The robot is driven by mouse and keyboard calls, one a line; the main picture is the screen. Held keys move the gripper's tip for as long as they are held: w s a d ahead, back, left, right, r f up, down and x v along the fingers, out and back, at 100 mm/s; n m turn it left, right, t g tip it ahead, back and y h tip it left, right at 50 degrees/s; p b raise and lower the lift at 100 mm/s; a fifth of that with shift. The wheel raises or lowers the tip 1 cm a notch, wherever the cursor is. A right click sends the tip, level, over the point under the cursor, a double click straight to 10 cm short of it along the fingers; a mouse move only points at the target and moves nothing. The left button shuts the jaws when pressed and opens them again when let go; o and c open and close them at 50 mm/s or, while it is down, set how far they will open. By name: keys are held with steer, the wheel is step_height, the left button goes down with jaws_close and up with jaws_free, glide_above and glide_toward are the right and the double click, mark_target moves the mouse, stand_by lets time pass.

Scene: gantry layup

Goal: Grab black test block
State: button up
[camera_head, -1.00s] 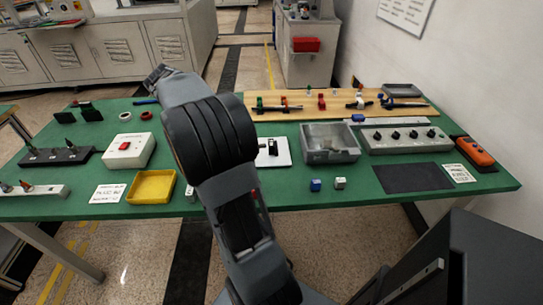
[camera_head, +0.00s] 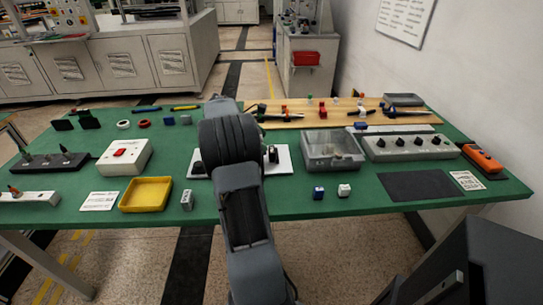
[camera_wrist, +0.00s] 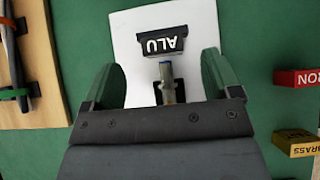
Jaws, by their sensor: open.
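A black block (camera_wrist: 162,42) with white letters reading ALU, upside down in the wrist view, stands on a white plate (camera_wrist: 128,50). A short metallic post with a blue mark (camera_wrist: 167,82) shows just below it, between my fingers. My gripper (camera_wrist: 160,78) is open, with a green-tinted finger on each side of the post and nothing clamped. The black block is slightly beyond the fingertips. In the head view my arm covers the middle of the white plate (camera_head: 285,165) and hides my gripper.
Red (camera_wrist: 298,79) and yellow (camera_wrist: 296,143) lettered blocks lie right in the wrist view. A wooden board (camera_wrist: 28,70) lies left. In the head view a yellow tray (camera_head: 146,194), a grey bin (camera_head: 333,150) and a knob box (camera_head: 409,147) stand on the green table (camera_head: 290,205).

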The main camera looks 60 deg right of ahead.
mark_target(271, 149)
steer(key=b+x, duration=0.1)
steer(key=x, duration=0.2)
steer(key=shift+s+f, duration=0.15)
steer(key=shift+f, duration=0.35)
steer(key=shift+s+d+f, duration=0.3)
steer(key=shift+s+f, duration=0.15)
steer(key=shift+f, duration=0.05)
steer(key=shift+c, duration=0.5)
steer(key=c, duration=0.9)
steer(key=shift+c, duration=0.3)
steer(key=shift+r, duration=0.15)
